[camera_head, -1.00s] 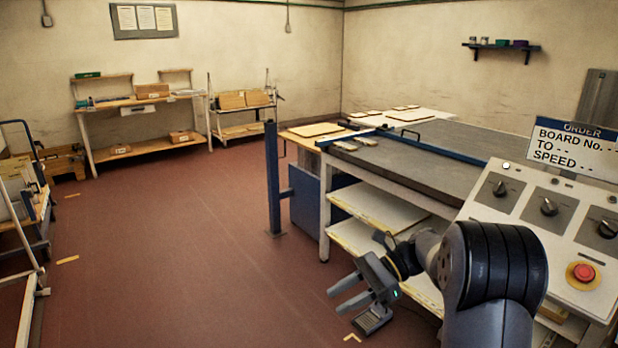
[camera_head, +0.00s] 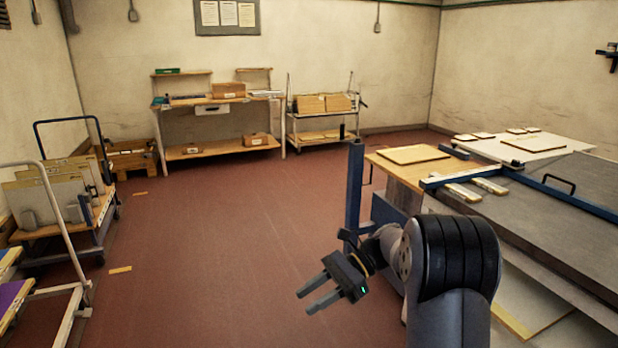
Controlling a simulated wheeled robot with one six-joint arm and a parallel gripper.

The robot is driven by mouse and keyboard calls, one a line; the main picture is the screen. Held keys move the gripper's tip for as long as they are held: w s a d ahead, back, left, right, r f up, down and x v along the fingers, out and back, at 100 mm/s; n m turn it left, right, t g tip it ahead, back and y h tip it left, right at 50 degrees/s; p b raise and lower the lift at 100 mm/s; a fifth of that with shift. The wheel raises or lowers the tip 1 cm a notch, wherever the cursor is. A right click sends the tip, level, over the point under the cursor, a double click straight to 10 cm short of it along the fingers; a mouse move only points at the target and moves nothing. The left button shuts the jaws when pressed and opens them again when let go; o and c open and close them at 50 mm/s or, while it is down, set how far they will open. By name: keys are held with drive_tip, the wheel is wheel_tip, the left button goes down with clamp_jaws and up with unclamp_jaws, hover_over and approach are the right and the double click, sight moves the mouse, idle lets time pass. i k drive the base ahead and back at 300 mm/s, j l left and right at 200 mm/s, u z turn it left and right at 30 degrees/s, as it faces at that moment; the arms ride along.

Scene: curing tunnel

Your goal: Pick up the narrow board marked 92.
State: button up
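Two narrow pale boards, one nearer (camera_head: 462,193) and one farther (camera_head: 490,186), lie side by side at the left end of the grey table (camera_head: 560,220), by a blue bar. No number can be read on either, so I cannot tell which is marked 92. My gripper (camera_head: 303,303) is over the red floor, left of the table and well apart from the boards. Its two fingers point to the lower left with an empty gap between them.
A wider board (camera_head: 414,154) lies on the wooden end of the table. A blue post (camera_head: 354,190) stands by its left corner. Trolleys with boards (camera_head: 55,200) stand at left; a workbench (camera_head: 215,150) is at the back. The middle floor is clear.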

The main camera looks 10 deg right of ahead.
sight(497, 191)
drive_tip(key=i+z, duration=0.15)
drive_tip(key=i, duration=0.4)
drive_tip(key=i+j+z, duration=0.1)
drive_tip(key=i, duration=0.45)
drive_tip(key=i+j+z, duration=0.15)
drive_tip(key=i, duration=0.4)
drive_tip(key=i+z, duration=0.25)
drive_tip(key=z, duration=0.2)
drive_tip(key=i+z, duration=0.2)
drive_tip(key=z, duration=0.2)
drive_tip(key=i+z, duration=0.25)
drive_tip(key=z, duration=0.2)
drive_tip(key=i+j+z, duration=0.2)
drive_tip(key=z, duration=0.2)
drive_tip(key=i+j+z, duration=0.15)
drive_tip(key=i+z, duration=0.2)
drive_tip(key=z, duration=0.15)
drive_tip(key=i+j+z, duration=0.3)
drive_tip(key=z, duration=0.2)
